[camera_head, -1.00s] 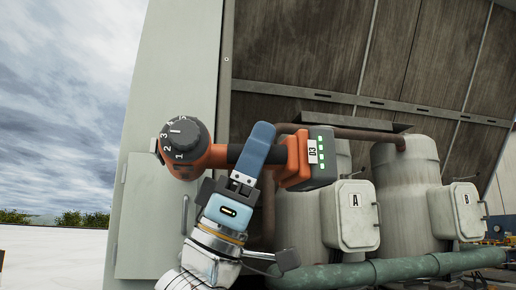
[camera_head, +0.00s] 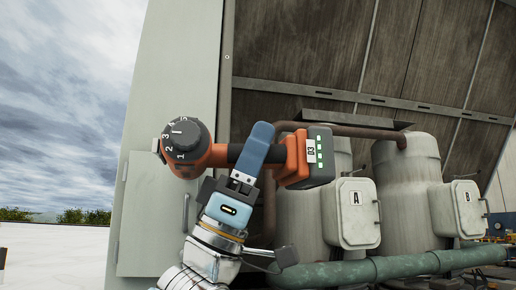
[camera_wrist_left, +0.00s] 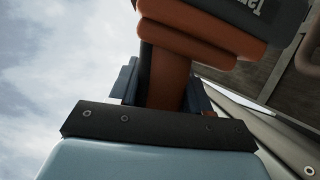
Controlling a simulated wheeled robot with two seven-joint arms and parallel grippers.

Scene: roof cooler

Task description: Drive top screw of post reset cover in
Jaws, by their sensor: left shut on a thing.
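My left gripper (camera_head: 255,151) is shut on the handle of an orange and black power screwdriver (camera_head: 187,147). The tool lies across the view, its numbered dial end to the left and its battery (camera_head: 320,155), labelled D3 with green lights, to the right. In the left wrist view the orange tool body (camera_wrist_left: 170,75) rises between the blue fingers. The tool's tip is hidden or too small to make out. The post reset cover and its top screw cannot be made out in either view. My right gripper is not in view.
A pale cabinet panel (camera_head: 150,220) with a handle stands behind the tool. To the right are pale tanks with boxes labelled A (camera_head: 352,213) and B (camera_head: 458,209). A green pipe (camera_head: 400,267) runs low in front of them. Open sky lies at left.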

